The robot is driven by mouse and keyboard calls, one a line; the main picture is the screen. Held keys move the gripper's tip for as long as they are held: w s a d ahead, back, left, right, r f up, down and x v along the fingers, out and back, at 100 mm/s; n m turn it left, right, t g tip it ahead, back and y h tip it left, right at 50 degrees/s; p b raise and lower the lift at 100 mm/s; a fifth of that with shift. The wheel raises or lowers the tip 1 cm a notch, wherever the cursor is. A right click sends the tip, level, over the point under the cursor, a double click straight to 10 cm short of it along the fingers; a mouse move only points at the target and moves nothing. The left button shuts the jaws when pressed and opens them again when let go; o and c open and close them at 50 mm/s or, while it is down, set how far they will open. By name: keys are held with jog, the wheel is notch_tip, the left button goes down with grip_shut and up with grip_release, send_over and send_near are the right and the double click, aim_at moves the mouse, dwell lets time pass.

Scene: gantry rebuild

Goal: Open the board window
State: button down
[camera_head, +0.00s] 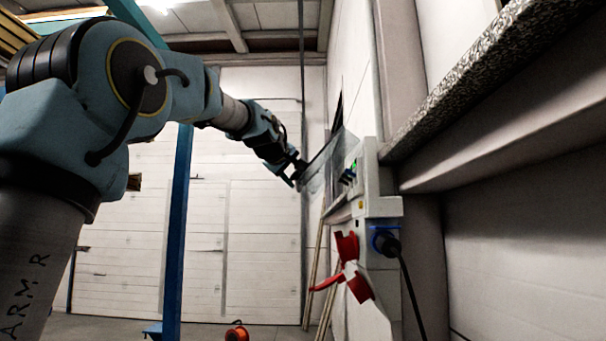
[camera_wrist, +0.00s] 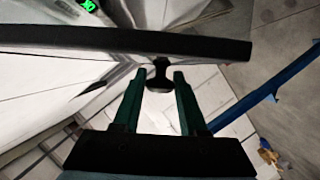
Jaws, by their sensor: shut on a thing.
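The electrical board (camera_head: 372,185) is a pale grey box on the wall, right of centre in the head view. Its window (camera_head: 328,163) is a clear panel that stands out from the board at an angle, towards the left. In the wrist view, a dark bar along the window's edge (camera_wrist: 120,42) crosses the top, with a small dark knob (camera_wrist: 159,74) below it. My gripper (camera_head: 296,176) is at the window's outer edge. Its two green fingers (camera_wrist: 159,82) are around the knob and shut on it. The exact finger contact is hard to see.
A stone-topped ledge (camera_head: 470,75) juts out at the right. A blue post (camera_head: 177,225) stands left. An orange reel (camera_head: 237,332) lies on the floor.

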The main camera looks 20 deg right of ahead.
jog(key=r+m+p, duration=0.1)
jog(key=r+p, duration=0.1)
jog(key=r+m+y+p, duration=0.1)
jog(key=r+p, duration=0.1)
jog(key=r, duration=0.1)
jog(key=a+r+p, duration=0.1)
jog(key=r+p, duration=0.2)
jog(key=shift+w+a+r+m+y, duration=0.1)
jog(key=shift+w+r+m+y, duration=0.2)
jog(key=shift+m, duration=0.1)
jog(key=shift+s+d+r+p, duration=0.1)
jog(key=shift+r+p, duration=0.4)
jog(key=shift+r, duration=0.1)
jog(key=shift+s+d+r+p, duration=0.1)
jog(key=shift+r+p, duration=0.4)
jog(key=shift+r, duration=0.1)
jog(key=shift+c, duration=2.2)
grip_release()
jog(key=b+v, duration=0.4)
jog(key=v, duration=0.6)
jog(key=shift+s+a, duration=0.2)
jog(key=shift+s, duration=0.1)
